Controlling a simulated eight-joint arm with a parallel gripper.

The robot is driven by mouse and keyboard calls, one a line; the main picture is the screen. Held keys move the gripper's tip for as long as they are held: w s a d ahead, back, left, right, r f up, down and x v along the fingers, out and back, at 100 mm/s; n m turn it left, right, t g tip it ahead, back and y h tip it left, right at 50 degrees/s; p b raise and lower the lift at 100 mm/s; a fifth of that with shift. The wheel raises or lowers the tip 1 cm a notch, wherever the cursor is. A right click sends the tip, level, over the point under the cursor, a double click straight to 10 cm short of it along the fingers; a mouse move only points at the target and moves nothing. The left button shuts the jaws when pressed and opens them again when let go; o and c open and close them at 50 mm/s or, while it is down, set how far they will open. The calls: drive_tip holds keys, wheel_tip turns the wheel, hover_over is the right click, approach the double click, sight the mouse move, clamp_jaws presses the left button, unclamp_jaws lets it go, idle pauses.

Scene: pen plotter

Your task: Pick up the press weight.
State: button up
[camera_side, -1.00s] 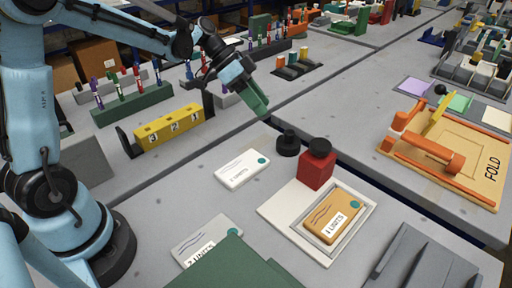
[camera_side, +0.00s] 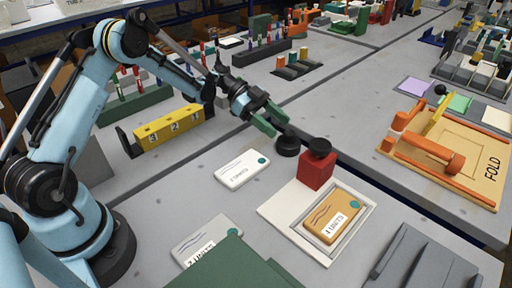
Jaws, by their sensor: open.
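A squat black round piece with a knob on top (camera_side: 288,144), which appears to be the press weight, stands upright on the grey table near its far edge. My gripper (camera_side: 277,124) has two green fingers, spread apart and empty. Its fingertips are just behind and to the upper left of the black piece, close to its knob. I cannot tell whether they touch it. A red block with a black knob (camera_side: 316,170) stands just right of the black piece, at the corner of a white tray.
The white tray (camera_side: 277,211) holds a tan labelled packet (camera_side: 333,217). White labelled packets (camera_side: 242,169) lie to the left. A yellow numbered block (camera_side: 170,130) stands behind them. A gap separates this table from the one with the orange fold fixture (camera_side: 440,150).

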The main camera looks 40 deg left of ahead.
sight(288, 131)
drive_tip(key=shift+w+r+x, duration=0.1)
drive_tip(key=shift+x, duration=1.65)
drive_tip(key=shift+w+r+x, duration=0.1)
drive_tip(key=shift+x, duration=1.65)
drive_tip(key=shift+r, duration=0.1)
clamp_jaws()
